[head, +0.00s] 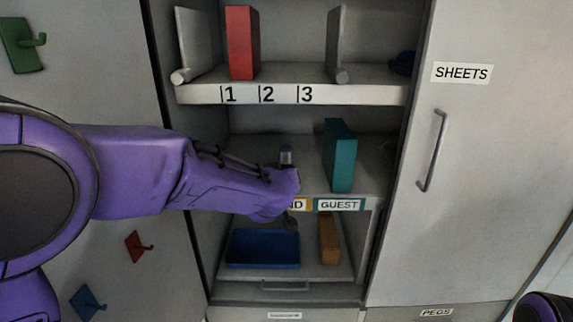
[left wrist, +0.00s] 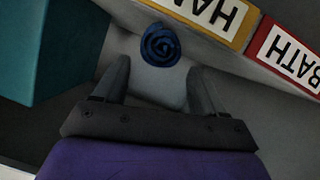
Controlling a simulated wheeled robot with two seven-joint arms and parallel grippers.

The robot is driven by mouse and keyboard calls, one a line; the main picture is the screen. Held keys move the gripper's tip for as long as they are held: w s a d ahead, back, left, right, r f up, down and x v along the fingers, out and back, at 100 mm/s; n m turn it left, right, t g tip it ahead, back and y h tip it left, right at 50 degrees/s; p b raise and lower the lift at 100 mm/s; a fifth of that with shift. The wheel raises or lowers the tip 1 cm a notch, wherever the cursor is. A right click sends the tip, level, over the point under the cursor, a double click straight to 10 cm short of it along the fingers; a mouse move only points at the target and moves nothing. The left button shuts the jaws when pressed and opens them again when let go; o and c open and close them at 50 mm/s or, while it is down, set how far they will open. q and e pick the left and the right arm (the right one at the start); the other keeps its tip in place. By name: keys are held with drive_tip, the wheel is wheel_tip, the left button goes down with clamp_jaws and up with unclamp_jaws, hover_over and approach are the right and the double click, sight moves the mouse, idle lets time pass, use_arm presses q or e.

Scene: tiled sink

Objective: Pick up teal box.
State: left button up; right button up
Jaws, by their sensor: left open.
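The teal box (head: 340,156) stands upright on the middle shelf, above the GUEST label. It also fills the upper left of the left wrist view (left wrist: 45,50). My left gripper (left wrist: 158,82) is open, with nothing between its fingers. It is apart from the teal box, which lies to the left of the fingers in the wrist view. In the head view my purple left arm reaches to the middle shelf, left of the teal box, and hides much of the gripper. My right gripper is not in view.
A blue rolled item (left wrist: 160,45) lies beyond the fingertips, near the HAND and BATH labels. A red box (head: 242,43) stands on the upper shelf. Below are a blue tray (head: 262,248) and an orange box (head: 329,238). The SHEETS door (head: 480,150) is shut at right.

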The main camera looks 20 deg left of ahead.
sight(286, 165)
use_arm(q)
drive_tip(key=p+x, duration=0.2)
drive_tip(key=x, duration=0.4)
drive_tip(key=shift+w+f, duration=0.15)
drive_tip(key=shift+w, duration=0.2)
drive_tip(key=shift+s, duration=0.15)
drive_tip(key=shift+d, duration=0.1)
drive_tip(key=c, duration=0.8)
drive_tip(key=shift+r, duration=0.2)
